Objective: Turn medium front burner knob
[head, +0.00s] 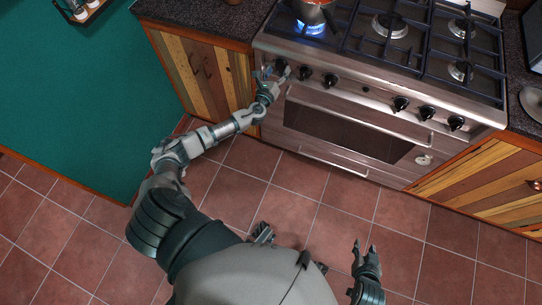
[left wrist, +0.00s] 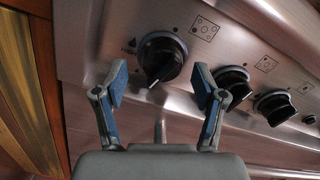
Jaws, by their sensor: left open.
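The stove's front panel carries several black knobs. The leftmost knob (head: 282,72) shows in the left wrist view (left wrist: 162,57) between and just beyond the fingertips, its white mark pointing down. My left gripper (head: 271,74) is open in front of it; its blue-padded fingers (left wrist: 160,80) are apart, with visible gaps to the knob. Two more knobs, the second (left wrist: 232,82) and third (left wrist: 274,105), sit to its right. I cannot tell from the small icons which is the medium front one. My right gripper (head: 363,250) is open and empty, low above the floor.
A pot (head: 313,10) stands over a lit blue flame (head: 311,28) at the stove's left. An oven handle (head: 355,118) runs below the knobs. Wooden cabinets (head: 200,72) flank the stove. The tiled floor (head: 290,190) before it is clear.

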